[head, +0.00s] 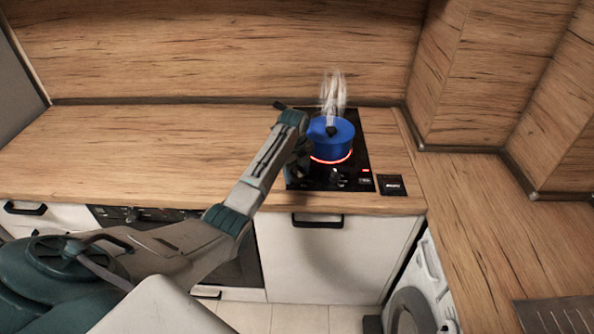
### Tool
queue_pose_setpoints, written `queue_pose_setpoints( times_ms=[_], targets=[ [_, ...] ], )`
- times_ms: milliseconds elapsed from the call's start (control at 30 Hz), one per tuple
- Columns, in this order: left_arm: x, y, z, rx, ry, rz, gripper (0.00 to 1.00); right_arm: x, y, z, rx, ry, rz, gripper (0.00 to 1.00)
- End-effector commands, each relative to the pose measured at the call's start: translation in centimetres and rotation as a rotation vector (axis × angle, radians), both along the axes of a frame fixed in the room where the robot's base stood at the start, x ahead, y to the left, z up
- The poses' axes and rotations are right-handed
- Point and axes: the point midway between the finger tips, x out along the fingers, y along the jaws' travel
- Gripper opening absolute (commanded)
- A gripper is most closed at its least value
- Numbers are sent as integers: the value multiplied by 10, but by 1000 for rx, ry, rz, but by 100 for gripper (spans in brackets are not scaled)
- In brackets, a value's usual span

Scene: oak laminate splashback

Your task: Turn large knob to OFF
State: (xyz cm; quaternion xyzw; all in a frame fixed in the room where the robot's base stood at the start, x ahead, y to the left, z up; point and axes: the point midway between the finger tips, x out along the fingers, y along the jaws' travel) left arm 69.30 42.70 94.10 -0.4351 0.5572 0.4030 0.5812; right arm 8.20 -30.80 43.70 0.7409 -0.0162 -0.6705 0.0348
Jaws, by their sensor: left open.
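A black cooktop (352,163) is set in the wooden counter. A blue pot with a lid (332,140) stands on it above a glowing red ring (331,159), with steam rising. A dark knob with light marks (337,178) sits at the cooktop's front edge, in front of the pot; I cannot read its setting. My left gripper (303,163) is open, pointing down at the cooktop's left side, left of the pot and the knob. Its fingers are dark and partly hidden by my wrist. Whether it touches anything is unclear. My right gripper is out of view.
A small black panel with white marks (391,185) lies right of the cooktop. The counter (150,145) is clear to the left. The wooden splashback (215,50) stands behind. A washing machine (420,290) is below at right.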

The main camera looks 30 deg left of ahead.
Motion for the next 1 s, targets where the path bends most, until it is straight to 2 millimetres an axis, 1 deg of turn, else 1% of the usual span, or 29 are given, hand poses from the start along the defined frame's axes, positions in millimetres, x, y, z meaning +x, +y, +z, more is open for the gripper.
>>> queue_pose_setpoints(
  times_ms=[33, 167, 200, 233, 467, 667, 867, 1000],
  targets=[
    [0, 0, 0, 0, 0, 0, 54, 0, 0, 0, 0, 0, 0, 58],
    [0, 0, 0, 0, 0, 0, 29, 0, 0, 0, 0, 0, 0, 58],
    [0, 0, 0, 0, 0, 0, 21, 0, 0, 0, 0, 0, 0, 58],
    [0, 0, 0, 0, 0, 0, 16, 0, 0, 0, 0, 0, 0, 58],
    [0, 0, 1, -1, 0, 13, 16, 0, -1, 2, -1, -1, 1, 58],
    [0, -1, 3, -1, 1, 82, 16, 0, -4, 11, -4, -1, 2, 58],
    [0, -1, 5, -1, 0, 226, 16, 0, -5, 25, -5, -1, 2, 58],
    [1, -1, 5, -1, 0, 355, 16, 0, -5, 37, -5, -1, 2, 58]
  ],
)
